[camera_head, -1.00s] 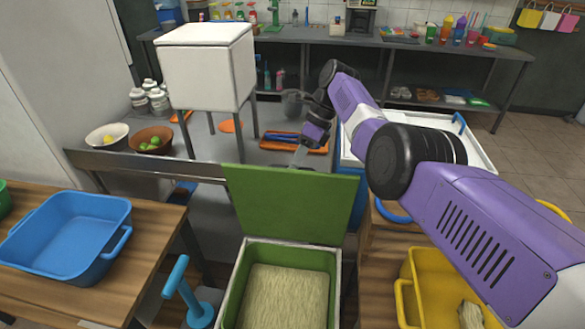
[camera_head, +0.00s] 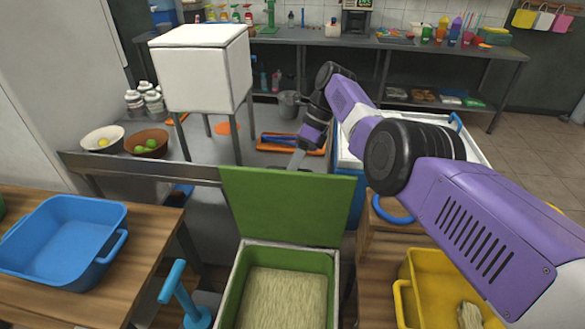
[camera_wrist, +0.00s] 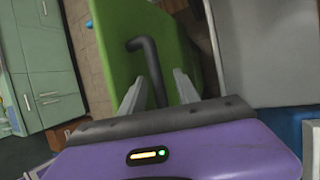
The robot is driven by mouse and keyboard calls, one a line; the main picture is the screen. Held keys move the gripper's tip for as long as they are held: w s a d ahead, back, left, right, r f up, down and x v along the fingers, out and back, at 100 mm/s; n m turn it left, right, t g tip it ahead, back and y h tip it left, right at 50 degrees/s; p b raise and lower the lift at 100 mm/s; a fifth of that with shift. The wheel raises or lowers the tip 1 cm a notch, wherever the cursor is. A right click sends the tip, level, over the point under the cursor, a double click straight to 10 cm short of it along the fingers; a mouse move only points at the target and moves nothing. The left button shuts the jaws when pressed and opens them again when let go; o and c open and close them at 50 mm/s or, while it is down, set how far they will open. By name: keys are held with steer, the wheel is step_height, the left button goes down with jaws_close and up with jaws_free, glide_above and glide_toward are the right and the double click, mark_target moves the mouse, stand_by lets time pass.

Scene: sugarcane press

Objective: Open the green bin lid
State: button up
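The green bin (camera_head: 232,290) stands at the bottom centre of the head view, filled with pale fibrous material. Its green lid (camera_head: 290,207) is raised nearly upright at the bin's far edge, and the bin's mouth is uncovered. My gripper (camera_wrist: 159,80) is behind the lid; in the head view the lid hides its fingertips. In the wrist view the lid (camera_wrist: 120,30) fills the middle, with a dark bent handle (camera_wrist: 150,60) on it. The two fingers are apart, with the handle between them; I cannot tell whether they touch it.
A wooden table with a blue tub (camera_head: 60,240) stands at left. A yellow crate (camera_head: 425,275) is at right, below my arm. A white box on legs (camera_head: 203,68) stands behind the bin at left. A light-blue handle (camera_head: 180,290) rises just left of the bin.

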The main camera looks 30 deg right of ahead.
step_height(320, 180, up, 20)
steer(key=p, duration=1)
steer(key=shift+s, duration=0.1)
